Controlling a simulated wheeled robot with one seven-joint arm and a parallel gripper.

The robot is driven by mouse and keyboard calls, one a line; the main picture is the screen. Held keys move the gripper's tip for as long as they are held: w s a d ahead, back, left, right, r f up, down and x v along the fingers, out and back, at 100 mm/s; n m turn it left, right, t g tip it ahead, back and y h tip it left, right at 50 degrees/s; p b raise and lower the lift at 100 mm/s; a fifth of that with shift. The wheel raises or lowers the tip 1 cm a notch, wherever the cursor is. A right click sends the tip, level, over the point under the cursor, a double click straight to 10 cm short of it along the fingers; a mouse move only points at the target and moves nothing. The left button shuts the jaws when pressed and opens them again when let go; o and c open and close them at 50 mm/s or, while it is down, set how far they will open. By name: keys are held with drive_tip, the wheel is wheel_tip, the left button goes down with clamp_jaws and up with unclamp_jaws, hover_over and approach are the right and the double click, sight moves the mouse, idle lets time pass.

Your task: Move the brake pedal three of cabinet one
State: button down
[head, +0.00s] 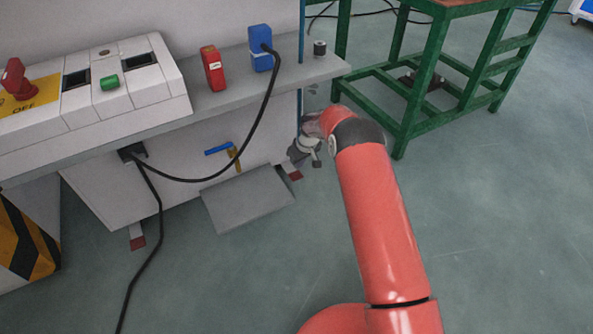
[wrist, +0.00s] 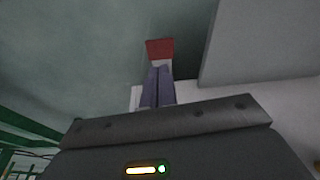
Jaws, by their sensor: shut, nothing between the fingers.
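A brake pedal with a red pad (head: 295,175) sticks out low at the right end of the white cabinet (head: 262,158). In the wrist view the red pad (wrist: 160,48) lies just beyond my fingertips, with a pale stem behind it. A second red-tipped pedal (head: 138,243) stands at the cabinet's lower left. My gripper (head: 316,163) is low beside the cabinet's right end, near the right pedal. In the wrist view my gripper (wrist: 157,70) has its two fingers together and empty. I cannot tell whether the fingertips touch the pedal.
A grey plate (head: 248,203) juts from the cabinet's foot, left of the right pedal. A blue-handled valve (head: 219,149) is above it. A black cable (head: 232,165) hangs in front. A green table frame (head: 420,110) stands at the right.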

sight(298, 178)
drive_tip(key=shift+b+x, duration=1.85)
drive_tip(key=shift+x, duration=1.6)
drive_tip(key=shift+s+f, duration=0.1)
drive_tip(key=shift+f, duration=2.15)
drive_tip(key=shift+r, duration=0.1)
